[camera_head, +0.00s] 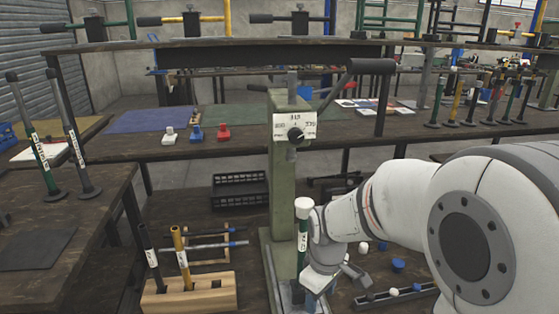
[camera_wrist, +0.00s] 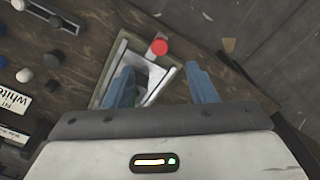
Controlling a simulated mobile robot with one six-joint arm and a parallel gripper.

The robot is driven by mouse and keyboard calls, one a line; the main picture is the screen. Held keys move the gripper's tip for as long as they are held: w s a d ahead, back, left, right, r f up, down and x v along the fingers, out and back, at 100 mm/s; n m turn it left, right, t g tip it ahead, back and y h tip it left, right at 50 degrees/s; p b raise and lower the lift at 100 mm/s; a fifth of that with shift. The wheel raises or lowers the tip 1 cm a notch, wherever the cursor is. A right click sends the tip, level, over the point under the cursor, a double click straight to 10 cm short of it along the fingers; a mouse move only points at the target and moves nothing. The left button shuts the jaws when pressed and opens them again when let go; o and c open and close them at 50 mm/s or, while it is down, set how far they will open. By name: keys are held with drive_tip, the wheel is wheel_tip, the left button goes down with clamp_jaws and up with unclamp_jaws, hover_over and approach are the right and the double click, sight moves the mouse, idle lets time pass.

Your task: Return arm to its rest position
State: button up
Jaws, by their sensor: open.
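My arm reaches in from the right of the head view, with my gripper low beside the green press (camera_head: 282,190). In the wrist view my gripper (camera_wrist: 161,85) shows two blue fingers spread apart with nothing held between them. Beyond them lies a green-edged base (camera_wrist: 108,72) with a pale plate, and a round red piece (camera_wrist: 159,47) is seen over its far end. In the head view a green handle with a white cap (camera_head: 303,208) stands upright in front of the press column; whether it touches my arm is unclear.
A wooden block (camera_head: 188,298) holding dark and yellow handles stands at lower left. Two upright handles (camera_head: 28,130) stand on the left table. Several small knobs (camera_wrist: 52,60) lie on the wood at left in the wrist view. The press lever (camera_head: 372,66) juts out above my arm.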

drive_tip(key=s+d+r+m+p, duration=0.1)
drive_tip(key=s+r+m+p, duration=0.2)
drive_tip(key=r+p, duration=0.3)
drive_tip(key=s+d+r+m+t+p, duration=0.1)
drive_tip(key=r+p, duration=0.5)
drive_tip(key=r, duration=0.7)
drive_tip(key=s+d+r+m+t+p, duration=0.1)
drive_tip(key=s+d+r+m+p, duration=0.2)
drive_tip(key=r, duration=0.7)
drive_tip(key=s+m+p, duration=0.2)
drive_tip(key=s+p, duration=0.1)
drive_tip(key=s, duration=0.1)
drive_tip(key=shift+r+p, duration=0.2)
drive_tip(key=shift+p, duration=0.2)
